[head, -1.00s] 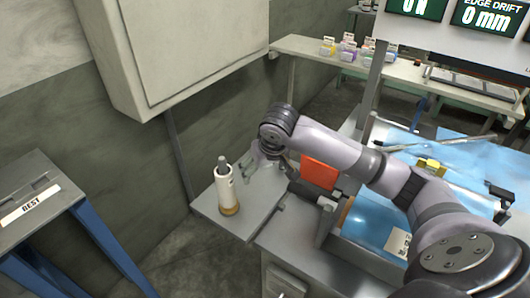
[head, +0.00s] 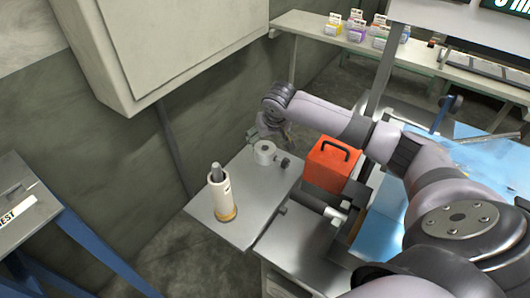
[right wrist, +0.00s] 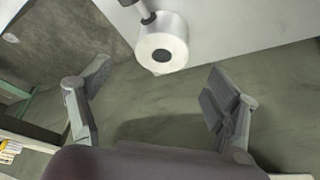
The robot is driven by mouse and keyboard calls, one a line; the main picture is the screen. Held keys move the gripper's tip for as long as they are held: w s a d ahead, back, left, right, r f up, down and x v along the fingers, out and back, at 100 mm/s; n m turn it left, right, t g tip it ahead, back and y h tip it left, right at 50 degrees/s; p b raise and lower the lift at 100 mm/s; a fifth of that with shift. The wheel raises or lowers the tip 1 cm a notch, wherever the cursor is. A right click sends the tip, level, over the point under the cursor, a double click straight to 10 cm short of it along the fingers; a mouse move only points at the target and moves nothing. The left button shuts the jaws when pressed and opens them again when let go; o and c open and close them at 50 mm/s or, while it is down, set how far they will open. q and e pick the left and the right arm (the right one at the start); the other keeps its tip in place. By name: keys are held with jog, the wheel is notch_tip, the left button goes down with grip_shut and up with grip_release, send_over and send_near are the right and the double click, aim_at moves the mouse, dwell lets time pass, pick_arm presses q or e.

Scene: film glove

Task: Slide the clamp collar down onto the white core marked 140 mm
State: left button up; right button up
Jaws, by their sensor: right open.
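The white core (head: 220,200) stands upright on the grey side shelf (head: 240,222), with a dark spindle in its top and a tan ring at its foot. Any mark on it is too small to read. The clamp collar (head: 264,153), a pale ring with a dark knob, sits on the same shelf near the back edge, apart from the core. My right gripper (head: 271,128) is just behind and above the collar. In the right wrist view the collar (right wrist: 163,42) shows beyond the spread, empty fingers (right wrist: 158,76). My left gripper is out of view.
An orange box with a black handle (head: 330,167) stands right of the collar, close to my right arm. A grey wall cabinet (head: 185,40) hangs above left. A stand with blue legs (head: 30,215) is at the left. Small cartons (head: 357,28) line the back bench.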

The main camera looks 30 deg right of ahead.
aim_at(265, 149)
jog(key=x, duration=0.2)
jog(key=shift+w+f, duration=0.15)
jog(key=shift+f, duration=0.35)
jog(key=x, duration=0.3)
jog(key=shift+w+f, duration=0.1)
jog(key=shift+f, duration=0.3)
jog(key=shift+w+f, duration=0.2)
jog(key=shift+f, duration=0.2)
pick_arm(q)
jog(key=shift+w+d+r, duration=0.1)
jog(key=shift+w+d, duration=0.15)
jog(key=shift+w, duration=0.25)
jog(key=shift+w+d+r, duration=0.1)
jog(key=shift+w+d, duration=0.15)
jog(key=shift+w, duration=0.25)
pick_arm(e)
jog(key=shift+c, duration=0.4)
jog(key=shift+c, duration=0.8)
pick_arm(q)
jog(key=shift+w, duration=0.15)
pick_arm(e)
jog(key=shift+d+r, duration=0.1)
jog(key=c, duration=1.5)
